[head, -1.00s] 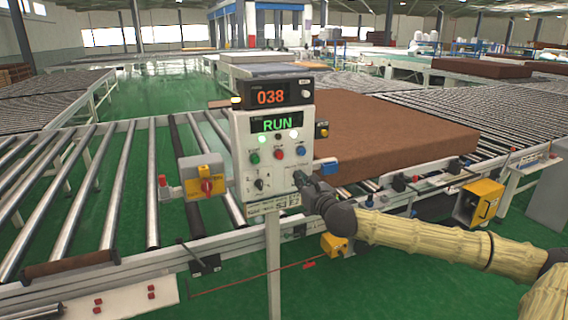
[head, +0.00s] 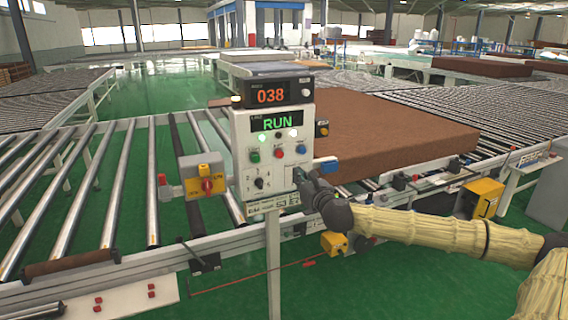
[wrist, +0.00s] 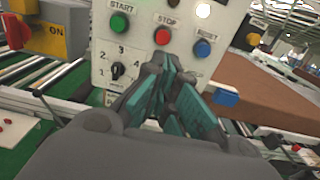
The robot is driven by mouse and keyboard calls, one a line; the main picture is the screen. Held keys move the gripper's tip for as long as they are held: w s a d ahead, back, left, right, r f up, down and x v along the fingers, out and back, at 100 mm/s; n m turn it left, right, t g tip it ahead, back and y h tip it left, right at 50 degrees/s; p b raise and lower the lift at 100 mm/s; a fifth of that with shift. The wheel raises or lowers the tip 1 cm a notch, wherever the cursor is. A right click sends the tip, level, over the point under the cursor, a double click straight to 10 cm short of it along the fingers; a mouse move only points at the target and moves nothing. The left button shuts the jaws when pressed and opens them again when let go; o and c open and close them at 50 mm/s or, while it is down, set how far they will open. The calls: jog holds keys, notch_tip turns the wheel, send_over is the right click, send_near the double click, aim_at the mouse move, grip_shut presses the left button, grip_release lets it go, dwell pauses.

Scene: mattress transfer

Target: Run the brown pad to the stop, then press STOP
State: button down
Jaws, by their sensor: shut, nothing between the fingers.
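The brown pad (head: 400,135) lies flat on the rollers behind and right of the control box (head: 244,185). The box shows RUN (head: 277,123) in green and 038 (head: 271,95) in orange. The red STOP button (head: 279,154) sits between a green START and a blue RESET button; STOP also shows in the wrist view (wrist: 162,37). My gripper (head: 301,177) is shut and empty at the panel's lower right. In the wrist view its fingers (wrist: 165,68) point up toward the panel, below STOP; I cannot tell whether they touch the panel.
A blue piece (head: 326,166) juts out at the panel's right side, close to my gripper. A yellow box (head: 482,198) hangs on the conveyor frame at right. The rollers at left (head: 110,190) are bare.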

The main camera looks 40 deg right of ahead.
aim_at(281, 158)
jog(key=shift+p+x, duration=0.5)
jog(key=shift+x, duration=5.6)
jog(key=shift+d, duration=0.15)
jog(key=shift+w+b, duration=0.1)
jog(key=shift+b, duration=0.2)
jog(key=shift+w+f+b, duration=0.2)
jog(key=shift+w+b, duration=0.05)
jog(key=shift+b, duration=0.4)
jog(key=shift+w+d+b, duration=0.15)
jog(key=shift+w+b, duration=0.25)
jog(key=shift+b, duration=0.35)
jog(key=shift+w+r, duration=0.15)
jog(key=shift+r, duration=0.15)
